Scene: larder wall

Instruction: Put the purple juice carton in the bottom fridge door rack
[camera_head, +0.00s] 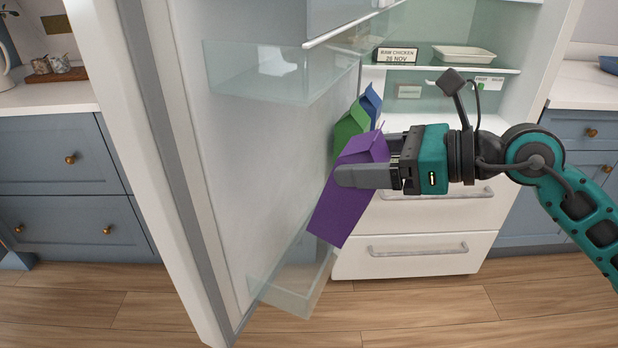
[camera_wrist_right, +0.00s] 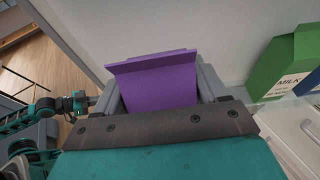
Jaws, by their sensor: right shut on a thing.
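The purple juice carton (camera_head: 343,205) is held in my right gripper (camera_head: 362,176), whose fingers are shut on its upper part. In the head view the carton looks tilted, its foot toward the lower left, above the bottom fridge door rack (camera_head: 290,300). The rack is clear and its visible part looks empty. In the right wrist view the purple carton's top (camera_wrist_right: 160,82) lies between the fingers. My left arm shows small at the left of that view, with its gripper (camera_wrist_right: 90,101) too small to read.
The fridge door (camera_head: 190,130) stands open at left, with an upper clear rack (camera_head: 275,80). A green milk carton (camera_head: 347,128) and a blue carton (camera_head: 371,102) stand behind the purple one. Drawers (camera_head: 425,252) lie behind the arm. A white tray (camera_head: 465,57) is on the shelf.

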